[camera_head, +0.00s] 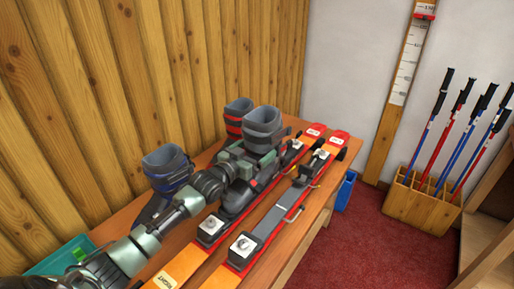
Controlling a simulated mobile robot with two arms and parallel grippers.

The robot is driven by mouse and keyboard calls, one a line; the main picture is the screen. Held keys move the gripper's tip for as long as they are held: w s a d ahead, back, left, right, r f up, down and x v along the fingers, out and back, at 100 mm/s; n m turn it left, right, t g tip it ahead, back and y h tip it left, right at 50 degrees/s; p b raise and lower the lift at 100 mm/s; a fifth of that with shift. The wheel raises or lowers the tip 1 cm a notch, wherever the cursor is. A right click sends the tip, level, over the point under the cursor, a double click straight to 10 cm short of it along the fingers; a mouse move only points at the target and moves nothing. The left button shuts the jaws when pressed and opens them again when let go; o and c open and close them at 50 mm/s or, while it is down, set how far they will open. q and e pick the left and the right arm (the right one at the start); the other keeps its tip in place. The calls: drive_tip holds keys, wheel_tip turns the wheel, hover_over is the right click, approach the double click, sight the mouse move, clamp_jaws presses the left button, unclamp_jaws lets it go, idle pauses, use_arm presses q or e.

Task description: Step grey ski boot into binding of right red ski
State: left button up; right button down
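The grey ski boot (264,122) stands upright over the ski at picture left. Its dark toe (236,199) points down-left, just behind that ski's toe piece (211,228). My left gripper (252,158) is at the boot's lower shaft, with its fingers around it, and looks shut on it. The wrist hides part of the boot, and I cannot tell whether the sole touches the ski. The right red ski (183,266), with "RIGHT" on it, lies on the bench beside the other red ski (264,229). My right gripper is not in view.
A blue boot (166,163) and a black-and-red boot (238,109) stand on the wooden bench (322,201) near the plank wall. A teal tray (58,260) is at lower left. A blue bin (345,191) and a wooden pole rack (421,208) stand on the red carpet.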

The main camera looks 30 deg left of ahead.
sight(257, 122)
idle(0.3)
use_arm(q)
drive_tip(key=o, duration=1.8)
drive_tip(key=shift+s+f, duration=0.1)
drive_tip(key=shift+f, duration=0.2)
drive_tip(key=shift+r+p, duration=0.6)
drive_tip(key=shift+r, duration=0.2)
drive_tip(key=shift+r+p, duration=4.1)
drive_tip(key=shift+r, duration=0.35)
